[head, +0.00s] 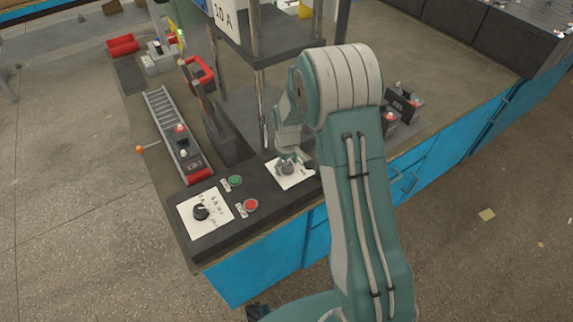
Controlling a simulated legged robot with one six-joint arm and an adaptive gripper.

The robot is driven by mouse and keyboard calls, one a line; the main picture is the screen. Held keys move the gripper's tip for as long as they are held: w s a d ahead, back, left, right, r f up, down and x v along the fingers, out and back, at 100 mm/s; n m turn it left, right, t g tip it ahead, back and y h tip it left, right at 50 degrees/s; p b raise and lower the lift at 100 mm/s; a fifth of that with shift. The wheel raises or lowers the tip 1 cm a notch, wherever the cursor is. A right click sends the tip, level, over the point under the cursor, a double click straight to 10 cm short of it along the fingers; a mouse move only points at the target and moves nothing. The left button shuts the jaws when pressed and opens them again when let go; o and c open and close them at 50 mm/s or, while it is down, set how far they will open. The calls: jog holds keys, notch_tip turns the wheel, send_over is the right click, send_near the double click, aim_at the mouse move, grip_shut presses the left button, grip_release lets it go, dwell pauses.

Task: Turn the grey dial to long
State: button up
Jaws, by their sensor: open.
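A black-looking dial (201,212) sits on a white marked plate (219,222) at the left of the dark control panel. A second white plate (298,181) lies further right on the panel. My gripper (288,168) points down over this second plate. The gripper is open, but its fingers are small and hard to make out. A greyish knob shape is at the fingertips, and I cannot tell dial from fingers there. The markings on the second plate are mostly hidden or too small to read.
A green button (235,180) and a red button (250,205) stand between the plates. Dark batteries (405,104) stand right of my arm. A press-like frame (262,80) rises behind my gripper.

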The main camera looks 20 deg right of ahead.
jog(key=shift+d, duration=0.2)
jog(key=shift+a, duration=0.1)
grip_shut()
jog(key=shift+a, duration=0.1)
jog(key=shift+m, duration=0.3)
jog(key=m, duration=1.2)
jog(key=shift+w+m, duration=0.1)
jog(key=shift+m, duration=0.2)
jog(key=m, duration=0.4)
jog(key=shift+m, duration=0.3)
